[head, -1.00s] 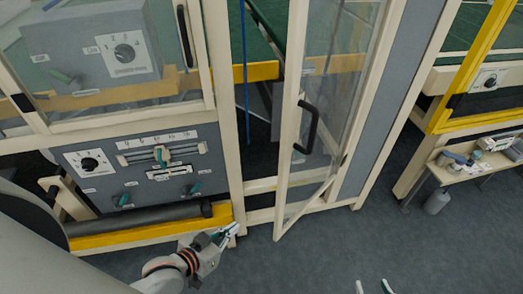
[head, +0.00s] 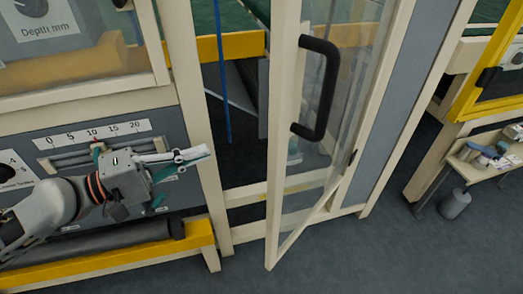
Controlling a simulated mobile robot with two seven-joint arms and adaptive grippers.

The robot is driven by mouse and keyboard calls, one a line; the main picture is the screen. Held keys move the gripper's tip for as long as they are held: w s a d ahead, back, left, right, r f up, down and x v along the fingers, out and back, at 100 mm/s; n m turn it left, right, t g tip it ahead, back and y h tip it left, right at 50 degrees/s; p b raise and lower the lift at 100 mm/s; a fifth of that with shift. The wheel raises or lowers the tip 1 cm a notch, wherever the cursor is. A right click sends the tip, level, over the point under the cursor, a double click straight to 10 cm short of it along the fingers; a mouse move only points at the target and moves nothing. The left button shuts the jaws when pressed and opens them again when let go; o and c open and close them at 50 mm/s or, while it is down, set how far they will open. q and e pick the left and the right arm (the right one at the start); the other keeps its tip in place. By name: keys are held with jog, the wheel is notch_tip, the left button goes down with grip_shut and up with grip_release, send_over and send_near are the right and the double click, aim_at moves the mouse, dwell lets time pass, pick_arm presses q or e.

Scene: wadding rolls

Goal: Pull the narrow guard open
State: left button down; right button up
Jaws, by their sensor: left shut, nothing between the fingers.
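The narrow guard (head: 282,130) is a tall clear panel in a cream frame. It stands ajar, swung out toward me, with a gap on its left side. Its black handle (head: 330,90) is on the panel's outer face, near the top of the view. My left gripper (head: 207,153) is shut and empty, to the left of the guard and in front of the doorway's left post. It is apart from the guard and the handle. My right gripper is not in the view.
A grey control panel with a 0 to 20 scale (head: 92,134) is behind my left arm. A yellow rail (head: 120,255) runs below it. At right stand a small table (head: 480,172) and a grey bin (head: 455,204). The floor (head: 370,260) in front of the guard is clear.

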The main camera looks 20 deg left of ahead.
pick_arm(q)
jog(key=w+d+p, duration=0.5)
jog(key=d+p, duration=0.3)
jog(key=d, duration=0.2)
jog(key=shift+d+r, duration=0.25)
jog(key=shift+d, duration=0.1)
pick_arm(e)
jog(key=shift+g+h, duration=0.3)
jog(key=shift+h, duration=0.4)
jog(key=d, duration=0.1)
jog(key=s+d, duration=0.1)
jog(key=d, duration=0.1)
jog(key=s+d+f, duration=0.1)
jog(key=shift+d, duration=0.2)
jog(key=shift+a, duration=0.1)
